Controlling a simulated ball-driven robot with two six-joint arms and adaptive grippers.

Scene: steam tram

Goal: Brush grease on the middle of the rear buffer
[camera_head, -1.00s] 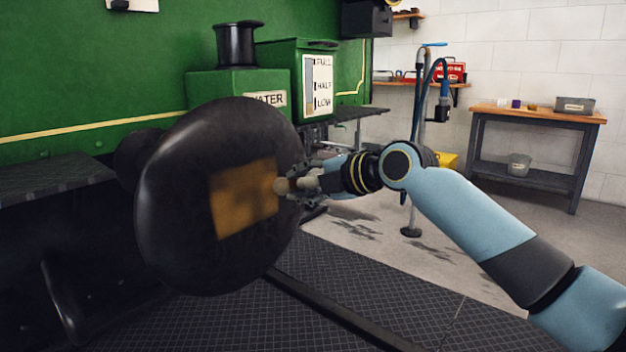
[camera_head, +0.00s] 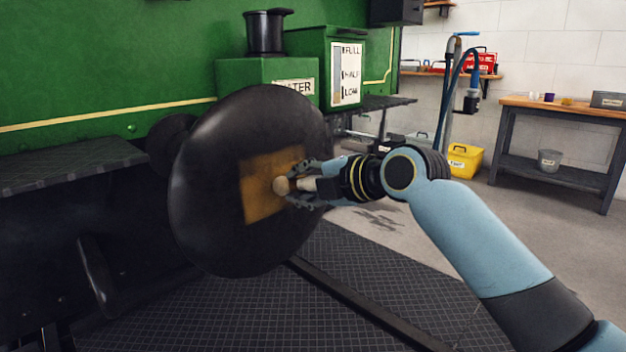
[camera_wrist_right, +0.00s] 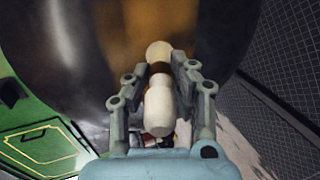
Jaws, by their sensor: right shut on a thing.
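The rear buffer (camera_head: 215,215) is a large round black disc at the tram's end. A brownish-yellow grease patch (camera_head: 258,208) covers its middle as a rough square; it also shows in the right wrist view (camera_wrist_right: 197,28). My right gripper (camera_head: 297,187) is shut on a pale brush (camera_head: 282,185) in front of the right part of the patch. In the right wrist view the brush (camera_wrist_right: 159,108) lies between the fingers with its round end towards the buffer. I cannot tell whether it touches the surface. My left gripper is not in view.
The green tram wall with a water box (camera_head: 250,84) stands behind the buffer. A yellow bin (camera_head: 465,162) and a workbench (camera_head: 565,110) are at the right. A dark running board (camera_head: 75,160) lies left of the buffer. Dark patterned flooring lies below.

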